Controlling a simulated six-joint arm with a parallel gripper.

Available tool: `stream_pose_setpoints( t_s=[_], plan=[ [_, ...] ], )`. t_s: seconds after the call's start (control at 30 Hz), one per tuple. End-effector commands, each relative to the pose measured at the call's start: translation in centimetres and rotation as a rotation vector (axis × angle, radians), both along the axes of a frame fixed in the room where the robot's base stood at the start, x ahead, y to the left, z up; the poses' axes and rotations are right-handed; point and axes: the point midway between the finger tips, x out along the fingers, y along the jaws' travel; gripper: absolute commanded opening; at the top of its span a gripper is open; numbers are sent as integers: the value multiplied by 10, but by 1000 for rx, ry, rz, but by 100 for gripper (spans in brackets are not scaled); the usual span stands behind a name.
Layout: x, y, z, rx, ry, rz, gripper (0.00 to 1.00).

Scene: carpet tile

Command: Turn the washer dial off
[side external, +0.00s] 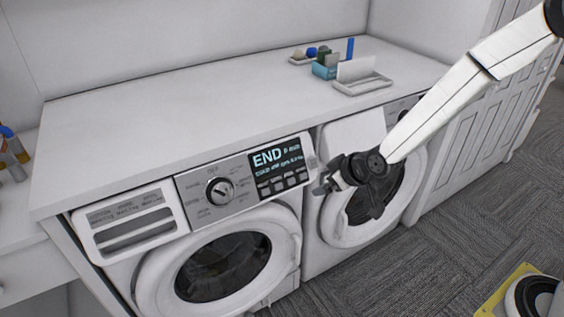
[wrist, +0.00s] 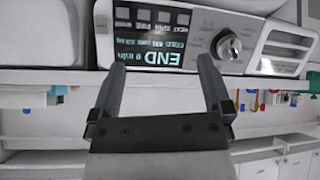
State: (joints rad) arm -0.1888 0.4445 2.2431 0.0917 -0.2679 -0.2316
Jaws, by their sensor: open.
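The washer dial (side external: 219,191) is a round silver knob on the grey control panel of the left machine, beside a lit display (side external: 276,163) reading END. In the wrist view the dial (wrist: 228,46) is at the upper right, right of the display (wrist: 153,38), which appears upside down. My gripper (side external: 318,183) is in front of the machines, to the right of the display and apart from the dial. In the wrist view my gripper (wrist: 160,75) has its two fingers spread with nothing between them. The small marks around the dial are too small to read surely.
The washer's round door (side external: 225,262) is below the panel. A second machine (side external: 350,140) stands to the right, behind my gripper. The white countertop (side external: 180,105) above holds a white tray (side external: 362,85) and a blue box (side external: 324,71). The space in front of the dial is clear.

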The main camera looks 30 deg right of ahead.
Motion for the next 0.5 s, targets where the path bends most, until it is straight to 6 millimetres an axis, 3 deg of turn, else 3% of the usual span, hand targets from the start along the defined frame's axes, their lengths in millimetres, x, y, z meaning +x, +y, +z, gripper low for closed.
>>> stream_pose_setpoints(
  t_s=[0.2,0.5],
  plan=[
    [43,40,-18,-30,-183,91,100],
    [81,94,-44,-82,-448,188,100]
  ],
)
